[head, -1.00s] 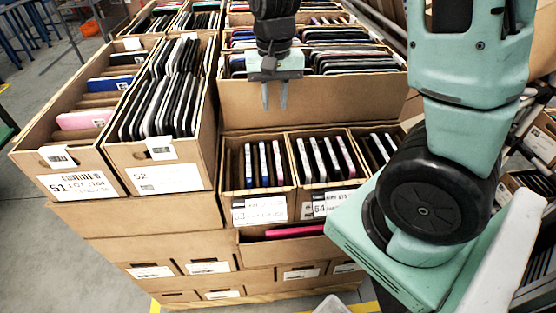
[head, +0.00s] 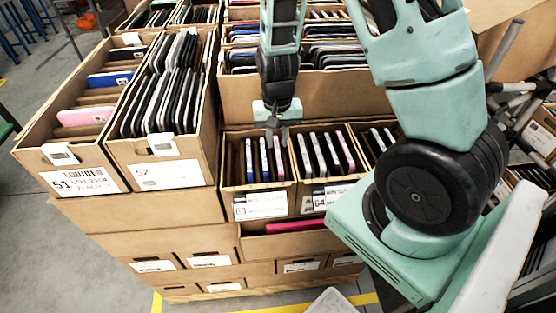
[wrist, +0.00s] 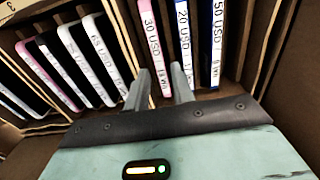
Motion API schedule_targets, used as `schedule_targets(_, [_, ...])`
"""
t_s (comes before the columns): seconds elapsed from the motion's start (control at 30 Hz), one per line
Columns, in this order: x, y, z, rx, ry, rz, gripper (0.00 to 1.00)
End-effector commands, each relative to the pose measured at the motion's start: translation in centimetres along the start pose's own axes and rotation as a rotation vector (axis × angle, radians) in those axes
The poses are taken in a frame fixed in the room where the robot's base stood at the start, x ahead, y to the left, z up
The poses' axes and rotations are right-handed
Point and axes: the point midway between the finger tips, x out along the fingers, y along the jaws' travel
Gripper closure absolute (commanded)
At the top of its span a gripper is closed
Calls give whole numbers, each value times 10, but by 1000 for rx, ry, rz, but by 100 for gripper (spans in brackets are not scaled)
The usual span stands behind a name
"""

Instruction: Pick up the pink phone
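A pink phone (wrist: 153,40) labelled "30 USD" stands on edge in a carton compartment in the wrist view. In the head view it appears to be the rightmost phone (head: 278,160) in box 63 (head: 229,160). My gripper (head: 278,136) is over that box, pointing down. In the wrist view my gripper (wrist: 160,75) is open, its two fingers on either side of the pink phone's line. A gap shows between the phone and the right finger; I cannot tell whether the left finger touches it.
Two blue-edged phones, "20 USD" (wrist: 184,35) and "50 USD" (wrist: 216,40), stand close beside it. Box 64 (head: 357,172) holds several white and pink-edged phones. Another pink phone (head: 84,117) lies in box 51, and a magenta one (head: 297,225) in a lower carton. A tall carton wall (head: 240,100) rises behind.

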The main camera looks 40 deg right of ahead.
Motion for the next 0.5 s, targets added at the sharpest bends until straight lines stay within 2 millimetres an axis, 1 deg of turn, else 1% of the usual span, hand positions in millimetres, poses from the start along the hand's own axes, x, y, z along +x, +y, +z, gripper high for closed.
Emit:
schedule_targets(0.13, [19,2,5,3,-8,3,75])
schedule_targets(0.2, [29,2,5,2,-6,3,75])
schedule_targets(0.3, [38,2,5,2,-5,2,75])
schedule_targets(0.5, [43,1,4,1,-1,0,75])
